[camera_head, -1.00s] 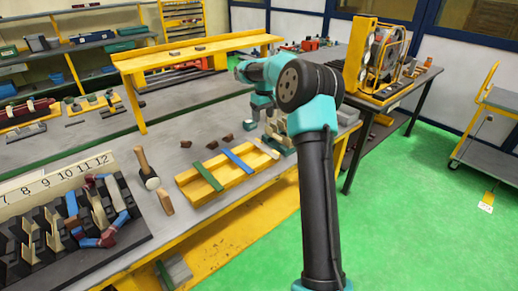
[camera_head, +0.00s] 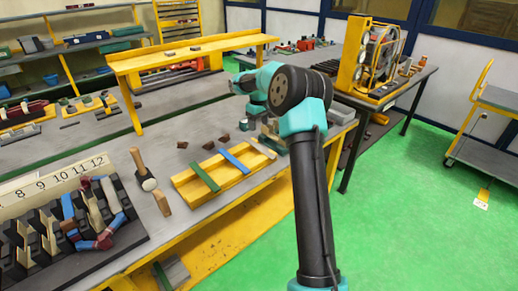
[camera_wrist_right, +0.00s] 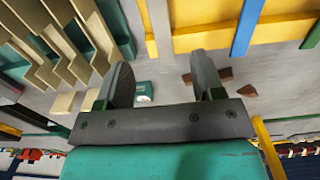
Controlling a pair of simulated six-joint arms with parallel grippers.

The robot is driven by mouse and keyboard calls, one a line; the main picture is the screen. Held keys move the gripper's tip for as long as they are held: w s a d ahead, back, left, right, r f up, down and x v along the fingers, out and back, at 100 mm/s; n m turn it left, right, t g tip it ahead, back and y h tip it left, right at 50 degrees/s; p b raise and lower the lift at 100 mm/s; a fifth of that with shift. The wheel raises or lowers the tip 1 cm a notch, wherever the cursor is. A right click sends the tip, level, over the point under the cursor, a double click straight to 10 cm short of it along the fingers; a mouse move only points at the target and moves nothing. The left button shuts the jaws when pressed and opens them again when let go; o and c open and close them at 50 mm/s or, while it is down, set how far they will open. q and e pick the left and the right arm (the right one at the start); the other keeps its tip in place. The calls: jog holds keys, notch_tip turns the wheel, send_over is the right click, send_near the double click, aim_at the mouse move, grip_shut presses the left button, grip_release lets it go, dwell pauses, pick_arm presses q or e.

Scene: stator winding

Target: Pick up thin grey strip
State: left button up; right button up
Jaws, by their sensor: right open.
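A thin pale grey strip (camera_head: 263,148) lies across the right end of the yellow rack (camera_head: 208,193), beside a blue strip (camera_head: 235,160) and a green strip (camera_head: 205,177). In the right wrist view the pale strip (camera_wrist_right: 160,28) crosses the rack's left end, beyond the fingertips. My right gripper (camera_wrist_right: 162,70) is open, with nothing gripped between its two fingers. In the head view its jaws are mostly hidden by my arm near the rack's right end. My left gripper is not in view.
Small brown pieces (camera_head: 223,139) lie behind the rack. A slotted stand (camera_wrist_right: 65,40) is close to the left finger in the right wrist view. A small teal-and-white box (camera_wrist_right: 144,94) lies below the fingers.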

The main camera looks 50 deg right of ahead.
send_over(259, 147)
notch_tip(259, 147, down, 6)
jog(key=shift+s+a+r, duration=0.1)
jog(key=shift+a, duration=0.05)
jog(key=shift+f, duration=2.6)
jog(key=shift+c, duration=0.2)
jog(key=c, duration=1.1)
